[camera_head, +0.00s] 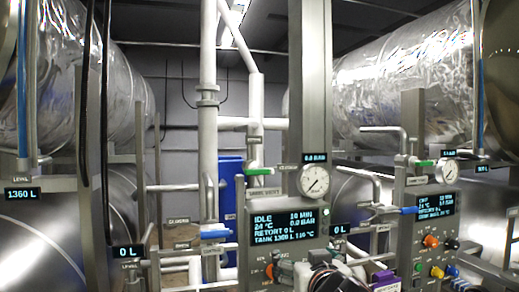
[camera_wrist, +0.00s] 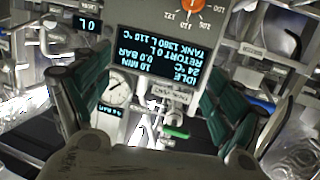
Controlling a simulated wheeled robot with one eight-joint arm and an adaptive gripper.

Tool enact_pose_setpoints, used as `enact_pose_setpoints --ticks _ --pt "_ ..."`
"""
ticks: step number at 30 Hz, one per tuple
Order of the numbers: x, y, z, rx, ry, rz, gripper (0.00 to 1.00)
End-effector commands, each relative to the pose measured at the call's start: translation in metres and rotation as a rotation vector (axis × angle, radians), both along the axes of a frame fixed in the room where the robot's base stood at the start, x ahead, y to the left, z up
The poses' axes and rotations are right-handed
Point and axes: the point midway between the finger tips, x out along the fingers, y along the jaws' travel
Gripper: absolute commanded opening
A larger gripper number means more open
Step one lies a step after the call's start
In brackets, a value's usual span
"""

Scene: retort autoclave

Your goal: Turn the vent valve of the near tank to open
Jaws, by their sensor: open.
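A small valve with a green lever (camera_head: 258,171) sits on the pipework just left of the near pressure gauge, with a small label plate under it. The lever lies roughly level. In the wrist view, which is upside down, the green lever (camera_wrist: 175,132) shows below the near panel's screen, beside the gauge. My gripper (camera_wrist: 155,88) is open, its two teal-padded fingers apart with nothing between them touching either pad. In the head view my gripper (camera_head: 303,272) is low, in front of the near control panel and below the lever. The label is too small to read surely.
The near panel's screen (camera_head: 283,226) reads IDLE, 0.0 BAR. The pressure gauge (camera_head: 314,181) stands above it. A blue-handled valve (camera_head: 214,234) is at lower left. A second panel (camera_head: 435,206) with its own gauge and green lever (camera_head: 425,163) is at right. Pipes and posts crowd the area.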

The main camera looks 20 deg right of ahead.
Motion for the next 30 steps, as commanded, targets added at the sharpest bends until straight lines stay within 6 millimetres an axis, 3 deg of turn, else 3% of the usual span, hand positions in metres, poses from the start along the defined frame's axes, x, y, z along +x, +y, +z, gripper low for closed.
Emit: enact_pose_setpoints --ticks 1,6,12,22,30 --pt "0.007 0.004 0.036 -0.003 -0.035 0.018 0.87" --pt "0.026 0.023 0.109 -0.005 -0.136 0.096 0.87" --pt "0.039 0.043 0.159 -0.002 -0.198 0.177 0.87" --pt "0.05 0.05 0.171 0.002 -0.215 0.207 0.87" --pt "0.075 0.05 0.173 0.003 -0.215 0.207 0.87"
